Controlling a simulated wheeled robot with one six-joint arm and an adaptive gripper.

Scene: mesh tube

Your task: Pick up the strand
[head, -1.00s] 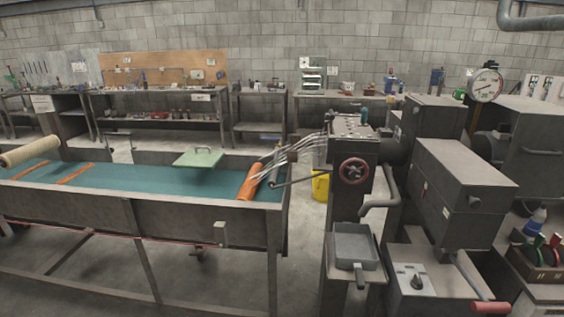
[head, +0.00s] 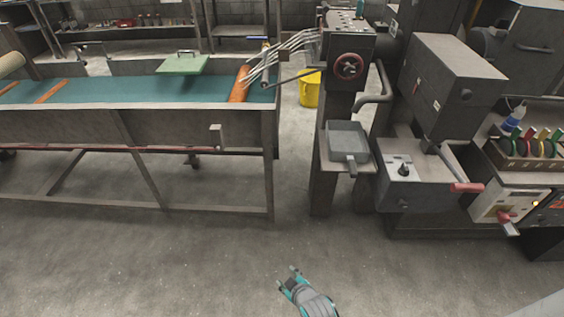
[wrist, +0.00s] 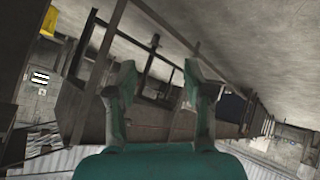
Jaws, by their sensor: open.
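Several pale, thin strands (head: 290,45) run from the dark machine (head: 345,45) down left toward an orange roller (head: 239,84) at the right end of the trough. I cannot tell which of them is the single strand. My gripper (head: 287,277) is at the bottom of the head view, low over the bare floor, well in front of and below the strands. Its fingers are apart with nothing between them. In the wrist view my gripper (wrist: 160,75) also shows open and empty, and no strand can be made out there.
The trough (head: 60,122) with its green liner and a green lidded plate (head: 183,65) stands at left. A yellow bucket (head: 310,90) sits behind the gap. A grey tray (head: 348,138) and a red-handled lever (head: 467,187) jut from the machine. The floor in front is clear.

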